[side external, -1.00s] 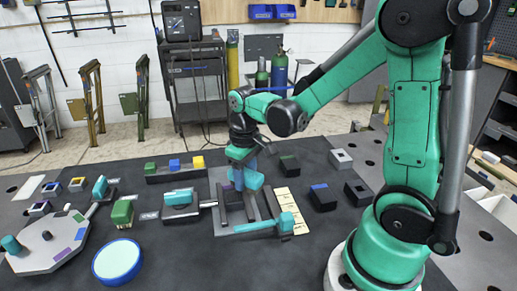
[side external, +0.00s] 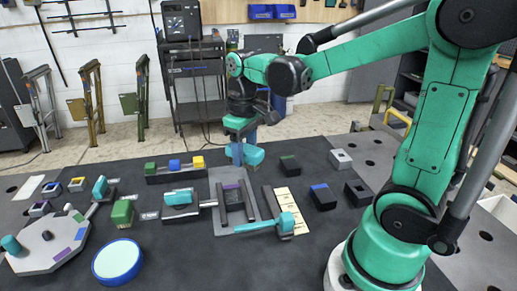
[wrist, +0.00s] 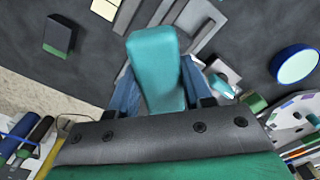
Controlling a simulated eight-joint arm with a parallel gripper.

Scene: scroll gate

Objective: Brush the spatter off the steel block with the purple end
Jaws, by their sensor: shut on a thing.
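My gripper (side external: 238,152) is shut on a teal block-like piece (side external: 255,156), held above the table behind the central grey fixture. In the wrist view the teal piece (wrist: 158,70) sits between my blue fingers; its underside is hidden, and I see no bristles. The fixture (side external: 222,210) has dark parallel rails and a purple patch (side external: 231,186) at its far end. A grey block with a pale top (side external: 340,158) stands at the right. I cannot tell which one is the steel block, and spatter is too small to make out.
A teal-handled bar (side external: 284,222) lies at the fixture's near right. Dark blocks with green (side external: 289,162) and blue (side external: 321,188) edges stand to the right. A green block (side external: 122,212), a round blue-rimmed pad (side external: 118,261) and a grey octagonal plate (side external: 45,250) are left.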

